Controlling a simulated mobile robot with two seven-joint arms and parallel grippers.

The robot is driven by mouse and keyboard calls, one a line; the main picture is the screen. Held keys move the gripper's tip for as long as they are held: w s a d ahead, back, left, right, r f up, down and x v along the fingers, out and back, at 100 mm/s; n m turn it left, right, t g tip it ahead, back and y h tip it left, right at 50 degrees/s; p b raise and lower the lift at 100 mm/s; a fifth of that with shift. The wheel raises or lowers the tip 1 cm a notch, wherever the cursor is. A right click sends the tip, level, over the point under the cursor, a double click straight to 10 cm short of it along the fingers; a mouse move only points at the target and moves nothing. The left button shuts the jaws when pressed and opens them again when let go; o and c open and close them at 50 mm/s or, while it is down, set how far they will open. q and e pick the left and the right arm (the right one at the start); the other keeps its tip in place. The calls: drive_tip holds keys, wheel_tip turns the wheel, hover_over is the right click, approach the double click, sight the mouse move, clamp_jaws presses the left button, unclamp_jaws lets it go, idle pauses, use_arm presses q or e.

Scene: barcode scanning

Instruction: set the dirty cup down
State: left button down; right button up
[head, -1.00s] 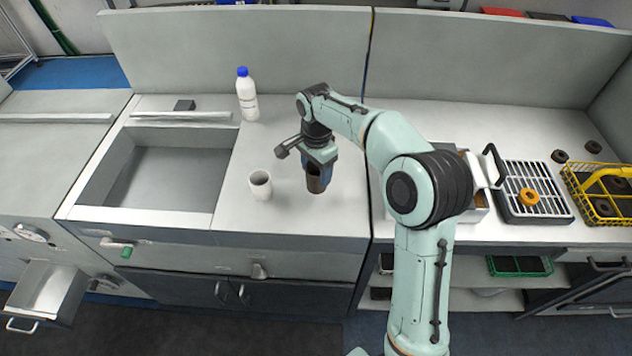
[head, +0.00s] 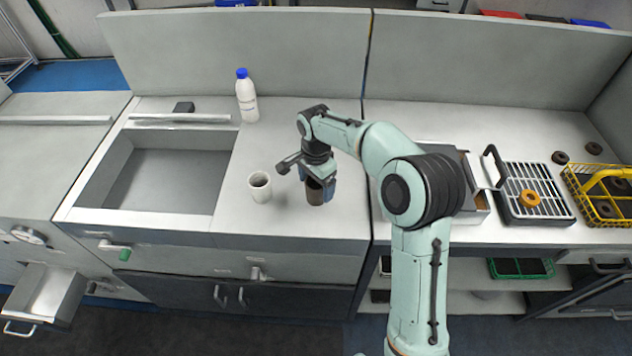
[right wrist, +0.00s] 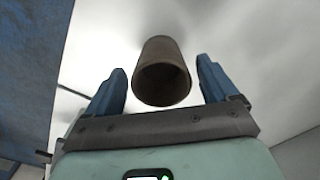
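The dirty cup (head: 314,194), dark brown, stands upright on the light counter, right of a white cup (head: 260,186). My right gripper (head: 316,183) reaches down over the dirty cup with one blue finger on each side. In the right wrist view the dirty cup (right wrist: 163,72) sits between the two fingers, with a visible gap on both sides, so the gripper is open and not holding it. The cup's mouth faces the wrist camera. My left gripper is not in view.
A white bottle with a blue cap (head: 246,96) stands behind the cups. A sink (head: 160,178) is at left. The counter's front edge (head: 290,236) is close to the cups.

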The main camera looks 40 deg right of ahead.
drive_tip(key=shift+w+r, duration=0.1)
drive_tip(key=shift+r, duration=0.2)
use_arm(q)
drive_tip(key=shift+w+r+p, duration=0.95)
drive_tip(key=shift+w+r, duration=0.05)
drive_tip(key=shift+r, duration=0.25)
use_arm(e)
wheel_tip(320, 180, up, 12)
drive_tip(key=shift+f, duration=0.15)
